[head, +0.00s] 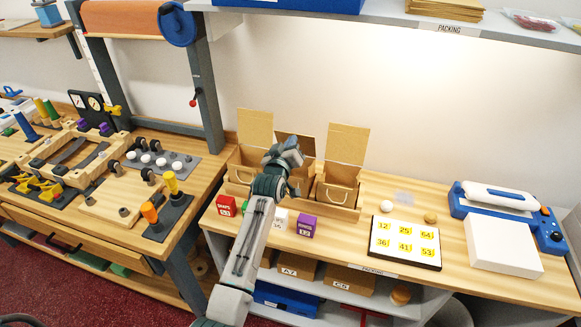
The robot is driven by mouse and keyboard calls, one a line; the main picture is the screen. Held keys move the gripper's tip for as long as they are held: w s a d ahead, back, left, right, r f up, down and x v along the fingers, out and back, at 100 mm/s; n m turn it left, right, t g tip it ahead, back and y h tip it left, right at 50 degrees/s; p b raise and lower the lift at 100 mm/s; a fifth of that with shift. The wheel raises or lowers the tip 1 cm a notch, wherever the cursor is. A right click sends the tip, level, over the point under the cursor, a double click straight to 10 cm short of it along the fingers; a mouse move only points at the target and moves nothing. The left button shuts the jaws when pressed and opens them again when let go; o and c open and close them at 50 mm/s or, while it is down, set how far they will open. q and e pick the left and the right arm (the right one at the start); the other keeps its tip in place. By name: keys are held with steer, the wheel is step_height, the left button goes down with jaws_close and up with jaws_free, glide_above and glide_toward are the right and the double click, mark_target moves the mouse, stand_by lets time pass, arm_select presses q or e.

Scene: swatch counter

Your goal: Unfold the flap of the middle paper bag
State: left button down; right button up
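Three brown paper bags stand in a row at the back of the packing counter. The left bag (243,174) and the right bag (336,193) each have a tan flap standing up behind an open top. The middle bag (304,180) is mostly hidden behind my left arm and gripper. Its flap (307,143) shows as a darker brown panel behind the gripper; its exact angle is hard to tell. My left gripper (290,150) is over the middle bag, in front of this flap. Its fingers are too small and overlapped to show open or shut, or whether they touch the flap. My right gripper is out of view.
A number board (405,262) and a blue-and-white sealer (500,197) are to the right. A shelf (400,22) hangs above. A workbench with tools is at left.

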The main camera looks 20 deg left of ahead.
arm_select(q)
steer(key=shift+w+d+r+b, duration=0.1)
steer(key=shift+w+r+b, duration=0.25)
steer(key=shift+w, duration=0.7)
steer(key=shift+w+r+b, duration=0.15)
steer(key=shift+w+r, duration=0.3)
steer(key=shift+w, duration=0.55)
steer(key=shift+w+b, duration=0.5)
steer(key=shift+w, duration=0.15)
steer(key=shift+w+r+b, duration=0.1)
steer(key=shift+w+b, duration=0.2)
steer(key=shift+w, duration=0.4)
steer(key=shift+s+r, duration=0.1)
